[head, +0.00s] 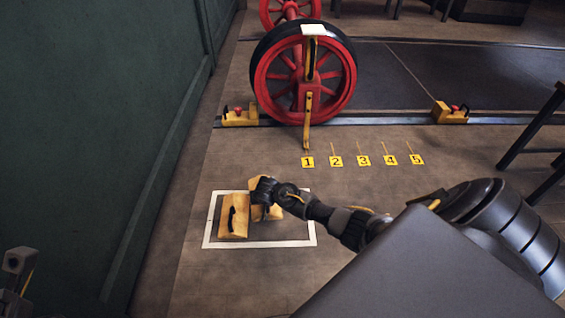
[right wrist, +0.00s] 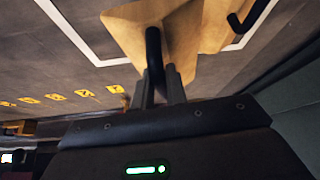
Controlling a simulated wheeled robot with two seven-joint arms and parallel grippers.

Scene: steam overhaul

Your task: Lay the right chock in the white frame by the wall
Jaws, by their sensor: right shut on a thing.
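The white frame (head: 258,244) is a painted outline on the floor beside the green wall. One yellow wooden chock (head: 232,222) with a black handle lies inside it on the left; it shows at the top right of the right wrist view (right wrist: 215,28). My right gripper (head: 262,190) (right wrist: 160,88) is shut on the black handle (right wrist: 153,45) of a second yellow chock (head: 269,213) (right wrist: 125,22). This chock is over the frame's inside, close to the first one; I cannot tell whether it touches the floor.
The green wall (head: 85,130) bounds the left. A red wheel (head: 305,75) stands on a rail behind, with yellow blocks (head: 240,117) (head: 450,113) on the rail. Several numbered yellow markers (head: 336,161) lie in front. Dark stool legs (head: 545,120) stand at right.

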